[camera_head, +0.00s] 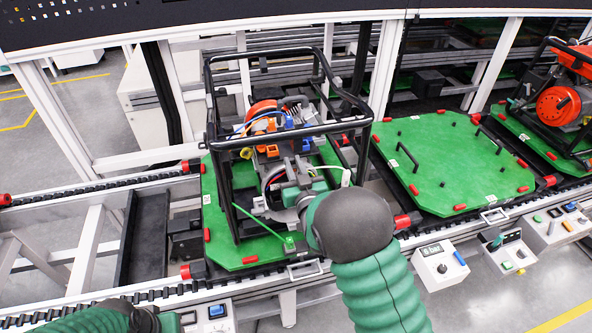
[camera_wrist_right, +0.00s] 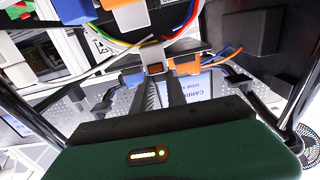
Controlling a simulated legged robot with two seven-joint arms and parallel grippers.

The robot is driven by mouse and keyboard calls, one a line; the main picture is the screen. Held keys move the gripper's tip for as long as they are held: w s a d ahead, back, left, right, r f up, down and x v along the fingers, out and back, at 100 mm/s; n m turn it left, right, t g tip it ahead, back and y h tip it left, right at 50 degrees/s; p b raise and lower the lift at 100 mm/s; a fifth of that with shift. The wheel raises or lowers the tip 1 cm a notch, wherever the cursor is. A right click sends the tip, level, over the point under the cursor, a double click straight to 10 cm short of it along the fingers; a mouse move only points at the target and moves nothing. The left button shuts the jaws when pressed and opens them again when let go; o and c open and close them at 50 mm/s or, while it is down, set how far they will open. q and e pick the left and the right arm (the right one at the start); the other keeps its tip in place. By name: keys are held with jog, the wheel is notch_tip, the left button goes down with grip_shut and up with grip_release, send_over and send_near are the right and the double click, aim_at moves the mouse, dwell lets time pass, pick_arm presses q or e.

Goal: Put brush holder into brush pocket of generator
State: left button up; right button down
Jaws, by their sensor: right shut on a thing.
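The generator (camera_head: 263,112) stands in a black tube frame on a green pallet (camera_head: 218,213), with an orange top, wires and blue and orange connectors. My right gripper (camera_wrist_right: 166,84) reaches inside the tube frame from the front right. Its two dark fingers are shut on a small pale block with a dark orange face, seemingly the brush holder (camera_wrist_right: 155,68). The block is close to the generator's wiring; I cannot tell whether it touches anything. The brush pocket cannot be made out. My left arm shows at the bottom left in the head view; its fingers are not visible.
Black tube frame bars (camera_head: 222,150) surround my right gripper closely. Coloured wires (camera_wrist_right: 186,22) hang near the fingertips. An empty green pallet (camera_head: 445,160) lies to the right, with another generator (camera_head: 563,104) beyond it. Control boxes (camera_head: 440,265) line the conveyor's front edge.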

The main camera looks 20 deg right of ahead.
jog(key=shift+d+f+b, duration=0.15)
jog(key=shift+f+b, duration=0.95)
jog(key=shift+f, duration=0.85)
jog(key=shift+f+b, duration=0.75)
jog(key=shift+b, duration=0.05)
jog(key=c, duration=1.3)
grip_release()
jog(key=shift+o, duration=0.2)
